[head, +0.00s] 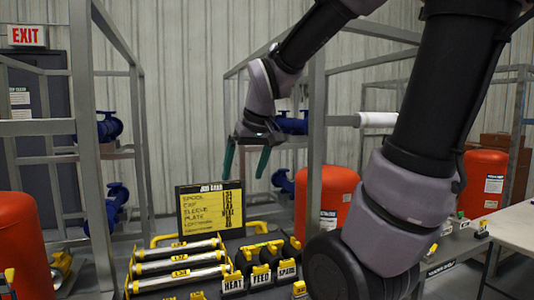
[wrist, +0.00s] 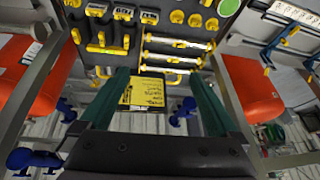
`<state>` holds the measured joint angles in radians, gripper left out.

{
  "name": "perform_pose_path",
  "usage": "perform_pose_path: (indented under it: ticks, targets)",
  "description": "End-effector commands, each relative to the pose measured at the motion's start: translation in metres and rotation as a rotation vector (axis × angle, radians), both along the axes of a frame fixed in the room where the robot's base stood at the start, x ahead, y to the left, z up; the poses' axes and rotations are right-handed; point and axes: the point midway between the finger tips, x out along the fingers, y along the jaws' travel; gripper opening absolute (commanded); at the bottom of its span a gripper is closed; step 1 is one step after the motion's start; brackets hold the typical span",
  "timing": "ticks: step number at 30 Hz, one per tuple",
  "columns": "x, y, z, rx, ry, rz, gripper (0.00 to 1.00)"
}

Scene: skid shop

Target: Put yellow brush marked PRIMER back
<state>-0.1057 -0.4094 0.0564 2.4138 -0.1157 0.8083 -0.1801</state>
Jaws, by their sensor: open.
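My gripper (head: 245,174) is open and empty, its two teal fingers pointing down above and behind the job card. In the wrist view the open fingers (wrist: 156,76) frame the job card, with nothing between them. No brush with a readable PRIMER mark shows in either view. Several small yellow pieces (wrist: 103,45) lie on the dark board in the wrist view, but I cannot tell whether one is the brush. The dark board also shows in the head view, partly hidden by my arm.
A yellow job card (head: 212,210) stands behind silver tubes (head: 179,266) and labelled holders HEAT (head: 233,284), FEED and SPARE. Orange tanks (head: 325,200) and grey frames (head: 316,130) stand around. A pale table (head: 515,230) is at right. Space around my gripper is clear.

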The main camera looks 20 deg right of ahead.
Motion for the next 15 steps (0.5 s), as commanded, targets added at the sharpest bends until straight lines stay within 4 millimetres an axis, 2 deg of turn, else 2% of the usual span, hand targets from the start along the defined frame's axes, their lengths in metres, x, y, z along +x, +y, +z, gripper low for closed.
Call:
perform_pose_path:
  ticks: [1, 6, 10, 15]
  targets:
    - [-0.014, -0.009, 0.015, 0.048, -0.033, -0.077, 0.97]
    - [-0.052, -0.025, 0.041, 0.197, -0.092, -0.272, 0.97]
    - [-0.068, -0.029, 0.049, 0.263, -0.115, -0.345, 0.97]
    - [-0.073, -0.03, 0.051, 0.285, -0.119, -0.371, 0.97]
